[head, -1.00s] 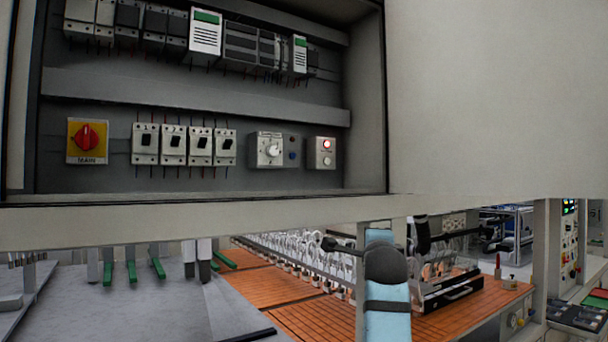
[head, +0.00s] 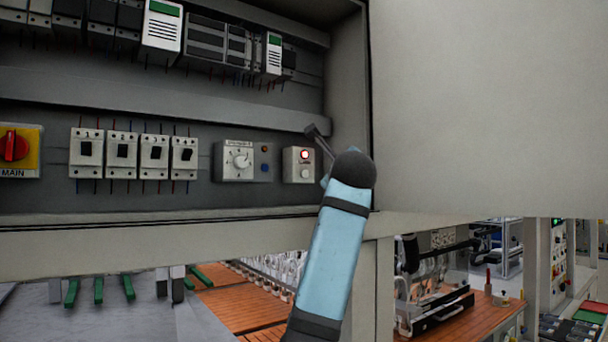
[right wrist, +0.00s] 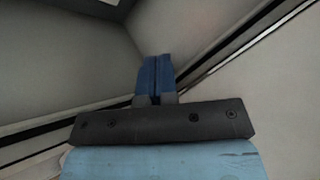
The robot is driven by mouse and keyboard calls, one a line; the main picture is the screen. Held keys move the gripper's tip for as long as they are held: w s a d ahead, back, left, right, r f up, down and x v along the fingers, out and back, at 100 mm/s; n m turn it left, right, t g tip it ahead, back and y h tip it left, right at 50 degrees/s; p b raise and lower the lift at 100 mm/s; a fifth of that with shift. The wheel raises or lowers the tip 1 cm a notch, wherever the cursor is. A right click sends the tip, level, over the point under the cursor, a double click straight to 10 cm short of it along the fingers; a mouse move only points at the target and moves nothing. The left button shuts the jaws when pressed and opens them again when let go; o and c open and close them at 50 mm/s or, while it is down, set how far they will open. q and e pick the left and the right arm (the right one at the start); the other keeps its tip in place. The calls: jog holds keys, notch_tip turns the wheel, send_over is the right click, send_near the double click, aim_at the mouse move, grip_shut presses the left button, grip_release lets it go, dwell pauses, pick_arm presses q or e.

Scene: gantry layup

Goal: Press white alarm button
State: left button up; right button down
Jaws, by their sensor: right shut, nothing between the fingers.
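The white alarm button (head: 305,174) sits on a small light-grey box (head: 290,165) on the cabinet's back panel, low at the right. A lit red lamp (head: 305,155) is just above it. My right arm rises in front of the cabinet, its dark joint just right of the box. My right gripper (right wrist: 157,68) shows in the right wrist view with its blue fingers together and empty, against grey cabinet surfaces. The button does not show there. In the head view the fingers are mostly hidden behind my arm. My left gripper is out of view.
A control box with a white knob (head: 240,161) is left of the button box. Several breakers (head: 121,155) and the red MAIN switch (head: 15,147) are further left. The cabinet's right side wall (head: 345,100) and bottom ledge (head: 150,233) bound the opening.

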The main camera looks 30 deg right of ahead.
aim_at(305, 174)
jog(key=shift+s, duration=0.1)
jog(key=shift+w+f, duration=0.1)
jog(key=shift+w, duration=0.25)
jog(key=w+p, duration=0.1)
jog(key=w, duration=0.6)
jog(key=shift+w+a, duration=0.15)
jog(key=shift+w, duration=0.25)
jog(key=shift+w+a, duration=0.15)
jog(key=shift+w, duration=0.2)
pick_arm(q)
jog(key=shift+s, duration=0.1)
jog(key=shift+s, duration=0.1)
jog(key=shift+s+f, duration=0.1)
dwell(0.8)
pick_arm(e)
jog(key=shift+w, duration=0.1)
